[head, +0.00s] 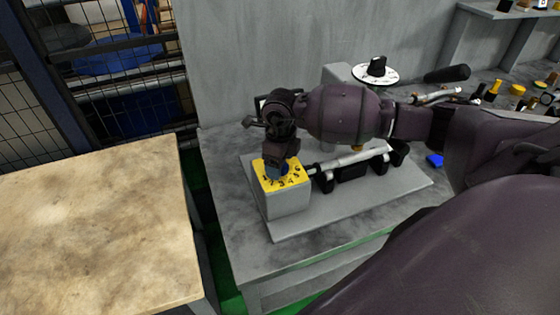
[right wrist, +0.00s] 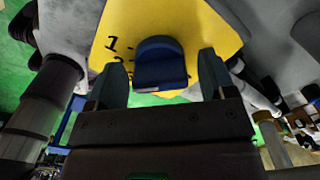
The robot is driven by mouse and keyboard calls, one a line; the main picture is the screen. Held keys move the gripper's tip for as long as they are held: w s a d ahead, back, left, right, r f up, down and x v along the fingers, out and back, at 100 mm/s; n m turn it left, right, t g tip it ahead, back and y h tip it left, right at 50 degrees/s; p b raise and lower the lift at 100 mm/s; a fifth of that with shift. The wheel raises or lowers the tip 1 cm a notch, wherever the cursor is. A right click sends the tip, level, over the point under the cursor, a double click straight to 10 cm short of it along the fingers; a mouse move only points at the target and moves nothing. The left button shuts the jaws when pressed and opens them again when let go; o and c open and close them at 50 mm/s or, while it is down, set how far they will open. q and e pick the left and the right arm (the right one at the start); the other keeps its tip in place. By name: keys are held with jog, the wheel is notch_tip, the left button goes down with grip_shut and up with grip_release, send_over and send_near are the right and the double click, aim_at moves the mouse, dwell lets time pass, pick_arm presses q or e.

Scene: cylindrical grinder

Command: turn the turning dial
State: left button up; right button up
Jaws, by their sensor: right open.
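The turning dial shows in the right wrist view as a blue knob (right wrist: 160,66) on a yellow face (right wrist: 208,28) with black numbers. In the head view the yellow numbered plate (head: 296,180) tops a grey box at the near left of the grinder base, and the knob is mostly hidden by my gripper. My right gripper (head: 278,164) points down over the plate. In the right wrist view its fingers (right wrist: 161,70) are open, one on each side of the knob, with a gap visible on both sides. My left gripper is not in view.
A silver cylinder (head: 352,160) lies on the grinder base (head: 330,215) right of the box. A white disc with a black knob (head: 377,68) stands behind my arm. Bottles and jars (head: 515,95) stand at the right back. A bare wooden table (head: 90,225) is at left.

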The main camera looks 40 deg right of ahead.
notch_tip(320, 180, up, 6)
jog(key=p, duration=0.3)
jog(key=shift+f, duration=0.1)
notch_tip(320, 180, up, 4)
jog(key=shift+f+p, duration=0.1)
jog(key=shift+p, duration=0.75)
jog(key=shift+r, duration=0.5)
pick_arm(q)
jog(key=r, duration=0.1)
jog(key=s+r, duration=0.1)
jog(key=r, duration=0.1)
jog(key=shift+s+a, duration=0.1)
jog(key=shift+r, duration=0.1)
